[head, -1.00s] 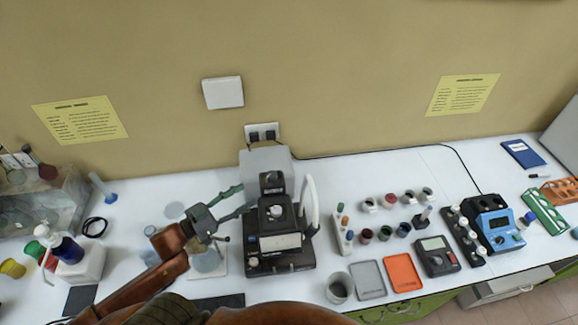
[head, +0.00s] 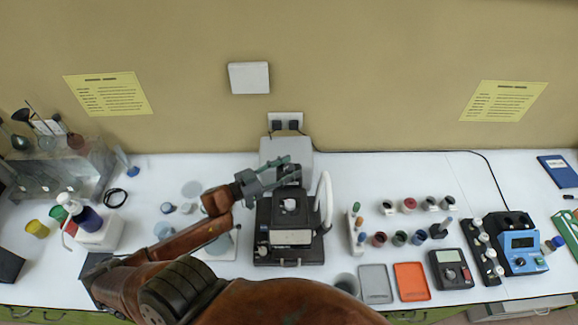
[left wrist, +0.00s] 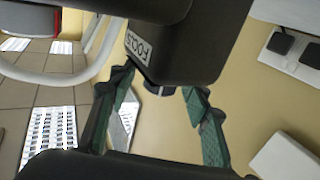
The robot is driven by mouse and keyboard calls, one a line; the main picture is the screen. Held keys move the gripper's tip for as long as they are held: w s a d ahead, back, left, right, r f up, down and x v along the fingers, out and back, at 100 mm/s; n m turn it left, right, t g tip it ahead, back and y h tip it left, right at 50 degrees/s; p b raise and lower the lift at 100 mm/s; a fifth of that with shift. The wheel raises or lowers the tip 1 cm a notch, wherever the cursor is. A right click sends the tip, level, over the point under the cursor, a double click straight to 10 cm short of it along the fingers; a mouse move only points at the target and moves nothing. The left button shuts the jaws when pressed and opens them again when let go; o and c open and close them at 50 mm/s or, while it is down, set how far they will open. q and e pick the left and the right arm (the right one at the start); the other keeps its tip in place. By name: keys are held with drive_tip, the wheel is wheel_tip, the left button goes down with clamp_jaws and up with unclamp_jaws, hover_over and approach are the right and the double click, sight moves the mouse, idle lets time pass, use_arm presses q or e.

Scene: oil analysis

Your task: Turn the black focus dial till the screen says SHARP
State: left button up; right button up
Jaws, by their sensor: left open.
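The dark microscope-like device (head: 290,236) stands on the white bench in the head view. In the left wrist view its black head (left wrist: 190,45) carries a white FOCUS label (left wrist: 138,47). A small dark round part, apparently the focus dial (left wrist: 160,90), shows under that label. My left gripper (head: 284,170) is at the upper part of the device. In the left wrist view its green-padded fingers (left wrist: 158,90) are open, one on each side of the dial. I cannot tell whether they touch it. No screen reading SHARP can be made out. My right gripper is not in view.
A white curved tube (head: 326,200) stands at the device's right. Sample jars, a grey tray (head: 375,284), an orange tray (head: 411,282) and a blue meter (head: 520,244) lie further right. Bottles and a glass tank (head: 60,170) are at left. A wall socket (head: 285,122) is behind.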

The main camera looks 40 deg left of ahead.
use_arm(q)
drive_tip(key=shift+w+d, duration=0.1)
drive_tip(key=shift+w, duration=0.15)
drive_tip(key=shift+c, duration=0.5)
drive_tip(key=c, duration=1.1)
